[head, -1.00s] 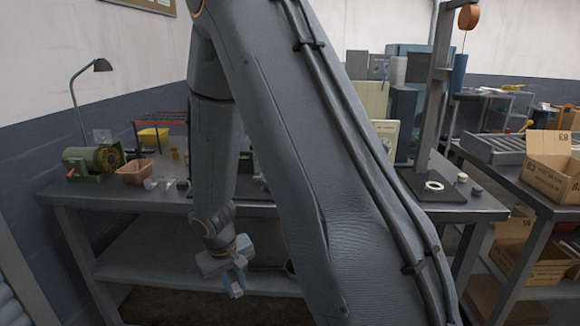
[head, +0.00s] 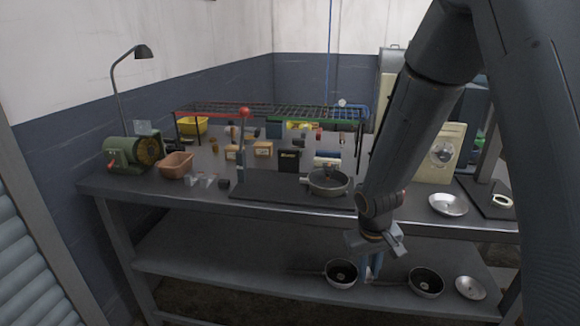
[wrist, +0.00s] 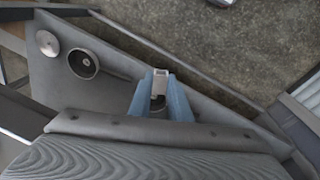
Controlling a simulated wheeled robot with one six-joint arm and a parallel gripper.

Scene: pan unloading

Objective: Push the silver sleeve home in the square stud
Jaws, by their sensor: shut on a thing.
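My gripper (wrist: 160,98) has blue fingers, shut on a small silver sleeve (wrist: 160,82) with a square open end, which stands out between the fingertips. In the head view my gripper (head: 372,266) hangs in front of the bench's front edge, below the top and at about the height of the lower shelf. The sleeve cannot be made out there. I cannot pick out the square stud for certain. A dark base plate (head: 262,194) on the bench carries a red-knobbed lever (head: 244,140) and a pan (head: 327,186).
Two dark pans (head: 341,272) (head: 427,282) and a dish (head: 470,288) sit on the lower shelf. Open floor shows in front.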

